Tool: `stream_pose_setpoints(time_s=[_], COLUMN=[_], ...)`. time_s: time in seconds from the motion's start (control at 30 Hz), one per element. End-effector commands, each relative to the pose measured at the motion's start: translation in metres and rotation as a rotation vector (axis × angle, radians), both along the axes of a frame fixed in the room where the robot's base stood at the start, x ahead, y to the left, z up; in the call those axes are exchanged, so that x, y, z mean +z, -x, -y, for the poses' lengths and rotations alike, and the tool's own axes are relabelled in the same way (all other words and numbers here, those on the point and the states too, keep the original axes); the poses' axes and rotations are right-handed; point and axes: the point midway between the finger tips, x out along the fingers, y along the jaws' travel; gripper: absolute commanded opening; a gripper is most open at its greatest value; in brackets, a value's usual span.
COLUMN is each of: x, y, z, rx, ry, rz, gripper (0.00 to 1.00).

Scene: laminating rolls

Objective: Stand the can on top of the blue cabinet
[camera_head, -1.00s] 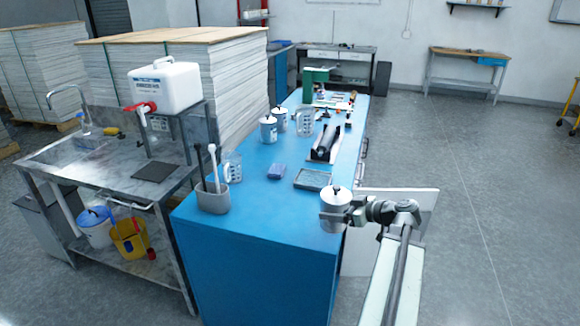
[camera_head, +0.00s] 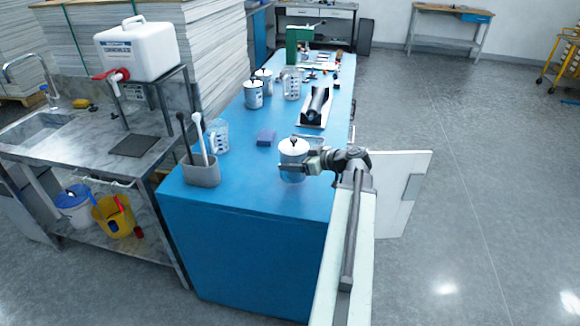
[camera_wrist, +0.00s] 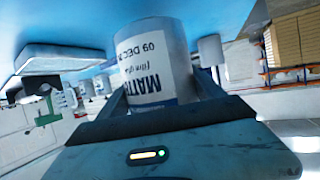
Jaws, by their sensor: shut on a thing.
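The white can (camera_head: 293,153), with a dark knob on its lid, is upright over the front right part of the blue cabinet's top (camera_head: 245,190). My gripper (camera_head: 302,164) reaches in from the right and is shut on its side. The wrist view is upside down; there the can (camera_wrist: 158,60) with its "MATT" label sits between my two fingers (camera_wrist: 162,92), with the blue top (camera_wrist: 215,15) behind it. I cannot tell whether the can's base touches the top or hangs just above it.
A grey holder (camera_head: 201,172) with two tools stands at the front left of the top. Other lidded cans (camera_head: 254,94) and a black roller device (camera_head: 316,106) stand farther back. The front middle is clear.

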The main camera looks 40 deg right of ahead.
Motion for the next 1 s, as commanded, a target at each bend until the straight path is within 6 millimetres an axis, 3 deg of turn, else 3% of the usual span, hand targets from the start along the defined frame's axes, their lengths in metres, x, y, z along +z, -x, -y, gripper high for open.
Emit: stream_pose_setpoints(time_s=[0.1, 0.2, 0.57, 0.6, 0.67, 1.0], x=[-0.029, -0.039, -0.038, -0.038, -0.038, -0.034], y=[0.006, 0.008, 0.008, 0.008, 0.008, 0.009], z=[0.009, 0.011, 0.011, 0.011, 0.011, 0.012], rx=[-0.015, -0.02, -0.02, -0.02, -0.02, -0.02], ry=[0.0, -0.001, -0.001, 0.0, 0.0, 0.0], rz=[0.001, 0.002, 0.001, 0.0, 0.0, 0.0], gripper=[0.04, 0.04, 0.04, 0.82, 0.99, 0.99])
